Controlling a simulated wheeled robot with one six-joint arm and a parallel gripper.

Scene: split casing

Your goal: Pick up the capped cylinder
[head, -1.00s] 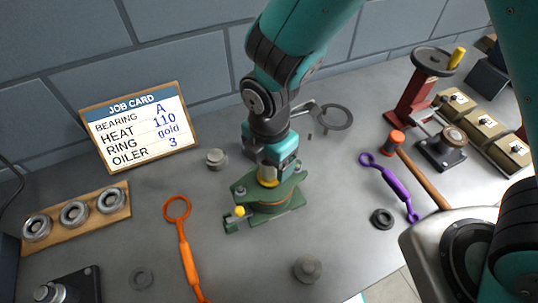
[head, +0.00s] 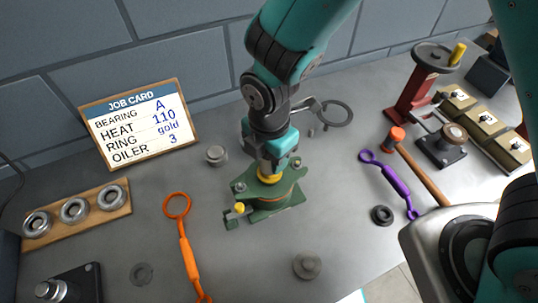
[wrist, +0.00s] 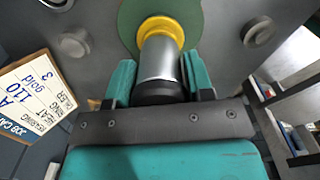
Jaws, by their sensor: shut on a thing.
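The capped cylinder (wrist: 158,58) shows in the wrist view as a silver body with a black cap at its near end, between the two teal fingers. My gripper (wrist: 160,72) is shut on it. Beyond it are a yellow collar (wrist: 172,27) and the green casing (wrist: 129,20). In the head view my gripper (head: 270,163) points down over the green casing (head: 268,197), just above the yellow collar (head: 269,176). The fingers mostly hide the cylinder there. I cannot tell whether its lower end is clear of the collar.
A grey knobbed disc (head: 215,155) stands left of the casing and another (head: 307,265) in front. An orange ring-ended tool (head: 185,250) lies left; a purple one (head: 392,183) and a hammer (head: 424,175) lie right. A job card (head: 138,123) stands behind.

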